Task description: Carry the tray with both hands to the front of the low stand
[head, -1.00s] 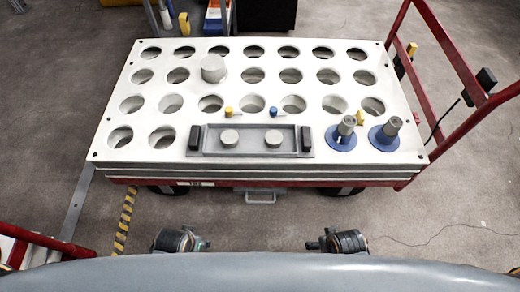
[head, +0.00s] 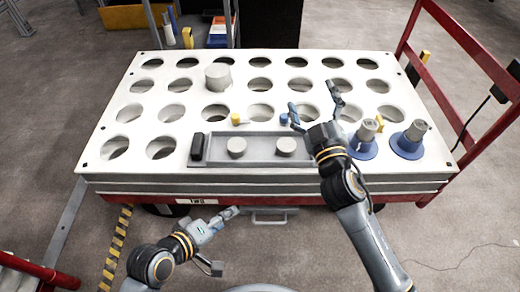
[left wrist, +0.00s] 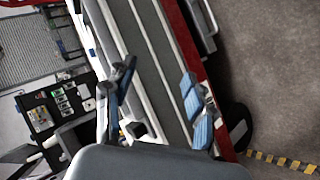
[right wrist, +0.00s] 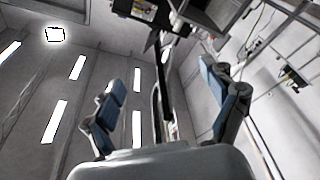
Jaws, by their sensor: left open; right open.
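My right gripper (head: 314,100) is open, pointing up above the holed top, beyond the tray's right end. I cannot tell which thing is the low stand.
Two grey pegs on blue bases (head: 410,142) stand right of the tray, close to my right arm. A light cylinder (head: 218,77) and small yellow (head: 239,118) and blue pieces are behind the tray. A red rail (head: 470,60) bounds the cart's right side. Floor in front is clear.

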